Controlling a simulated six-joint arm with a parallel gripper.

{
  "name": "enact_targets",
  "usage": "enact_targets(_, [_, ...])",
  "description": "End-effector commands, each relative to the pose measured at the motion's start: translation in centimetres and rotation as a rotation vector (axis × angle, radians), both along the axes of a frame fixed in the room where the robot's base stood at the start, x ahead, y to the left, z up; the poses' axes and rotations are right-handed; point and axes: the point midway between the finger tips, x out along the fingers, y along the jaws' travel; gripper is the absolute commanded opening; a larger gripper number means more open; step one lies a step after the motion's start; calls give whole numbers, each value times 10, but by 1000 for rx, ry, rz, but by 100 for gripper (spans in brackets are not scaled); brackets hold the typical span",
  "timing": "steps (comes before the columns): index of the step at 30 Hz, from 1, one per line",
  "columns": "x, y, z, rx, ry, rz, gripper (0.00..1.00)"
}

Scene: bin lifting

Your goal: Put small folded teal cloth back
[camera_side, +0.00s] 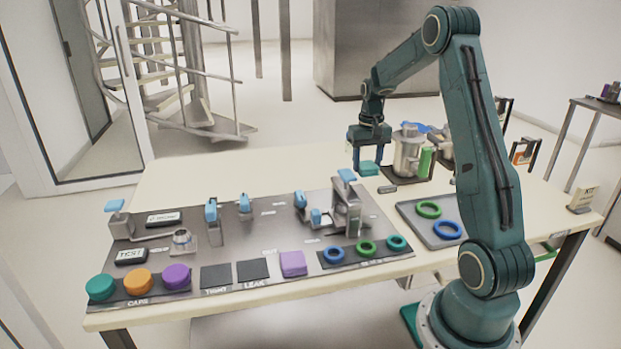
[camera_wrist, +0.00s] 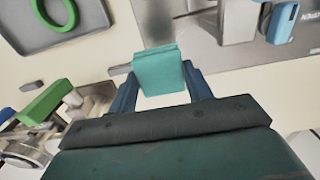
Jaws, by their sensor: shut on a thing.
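The small folded teal cloth (camera_side: 370,168) is held between the fingers of my gripper (camera_side: 369,158), which is shut on it. It hangs over the back part of the table, left of the metal canister, and looks to be above the tabletop. In the wrist view the teal cloth (camera_wrist: 159,70) sits between the two blue fingers of my gripper (camera_wrist: 160,88). A purple folded cloth (camera_side: 293,264) lies on the dark panel in a row with two dark square pads (camera_side: 252,270).
A metal canister (camera_side: 406,155) with a green part (camera_side: 425,162) stands close right of my gripper. A grey tray (camera_side: 408,207) holds green and blue rings. A dark panel (camera_side: 240,232) carries blue-topped fixtures, coloured caps and rings. The back left tabletop (camera_side: 230,170) is clear.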

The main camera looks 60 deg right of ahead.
Motion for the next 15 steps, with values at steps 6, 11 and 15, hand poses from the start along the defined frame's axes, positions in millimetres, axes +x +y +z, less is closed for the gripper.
enact_targets(6, [0,0,-36,1,1,0,28])
enact_targets(11, [0,0,-47,1,1,0,28])
enact_targets(15, [0,0,-48,-1,-1,0,28])
